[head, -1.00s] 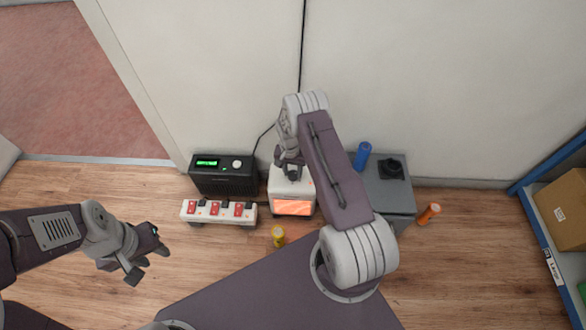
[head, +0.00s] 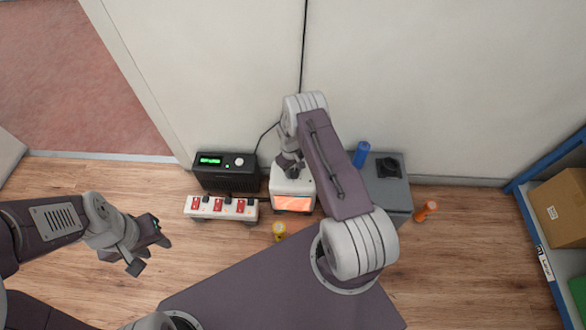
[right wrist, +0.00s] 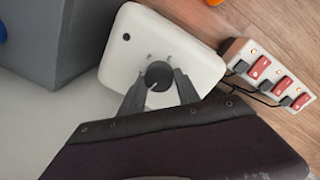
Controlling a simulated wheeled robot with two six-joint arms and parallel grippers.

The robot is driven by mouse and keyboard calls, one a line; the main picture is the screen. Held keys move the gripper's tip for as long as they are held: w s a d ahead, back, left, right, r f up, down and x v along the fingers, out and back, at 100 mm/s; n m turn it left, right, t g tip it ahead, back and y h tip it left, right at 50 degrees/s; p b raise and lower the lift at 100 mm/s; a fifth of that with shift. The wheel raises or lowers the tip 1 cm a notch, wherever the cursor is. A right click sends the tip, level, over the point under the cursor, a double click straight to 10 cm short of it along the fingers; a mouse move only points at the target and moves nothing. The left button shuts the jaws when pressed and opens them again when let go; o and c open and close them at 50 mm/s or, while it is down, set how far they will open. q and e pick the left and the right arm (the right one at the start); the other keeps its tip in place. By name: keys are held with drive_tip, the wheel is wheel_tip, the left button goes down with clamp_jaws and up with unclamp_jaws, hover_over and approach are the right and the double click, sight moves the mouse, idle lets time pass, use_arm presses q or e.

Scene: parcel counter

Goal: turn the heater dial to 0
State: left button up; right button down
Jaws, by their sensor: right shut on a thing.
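The heater (head: 291,203) is a small white box with a glowing orange front, standing on the floor by the wall. In the right wrist view the heater's top (right wrist: 137,40) shows a dark round dial (right wrist: 158,76) with a pale pointer line and small marks too small to read. My right gripper (right wrist: 159,88) is shut on the dial, one finger on each side. In the head view my right gripper (head: 291,172) reaches down onto the heater's top and hides the dial. My left gripper (head: 152,257) is open and empty at the left, above the floor.
A white power strip (head: 221,215) with red switches lies left of the heater, before a black radio-like box (head: 226,183). A grey cabinet (head: 390,202) stands close on the right, with a blue cylinder (head: 361,153). A yellow can (head: 279,231) and an orange bottle (head: 426,211) stand on the floor.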

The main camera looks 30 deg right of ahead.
sight(292, 172)
drive_tip(key=shift+n, duration=1.3)
drive_tip(key=c, duration=0.9)
unclamp_jaws()
drive_tip(key=shift+p, duration=0.3)
drive_tip(key=r+p, duration=0.1)
drive_tip(key=r, duration=0.2)
drive_tip(key=r+p, duration=0.2)
drive_tip(key=r, duration=0.1)
drive_tip(key=r+p, duration=0.1)
drive_tip(key=r, duration=0.1)
drive_tip(key=shift+s+a+r+p, duration=0.1)
drive_tip(key=shift+a+r+p, duration=0.15)
drive_tip(key=shift+r+p, duration=0.15)
drive_tip(key=shift+r, duration=0.1)
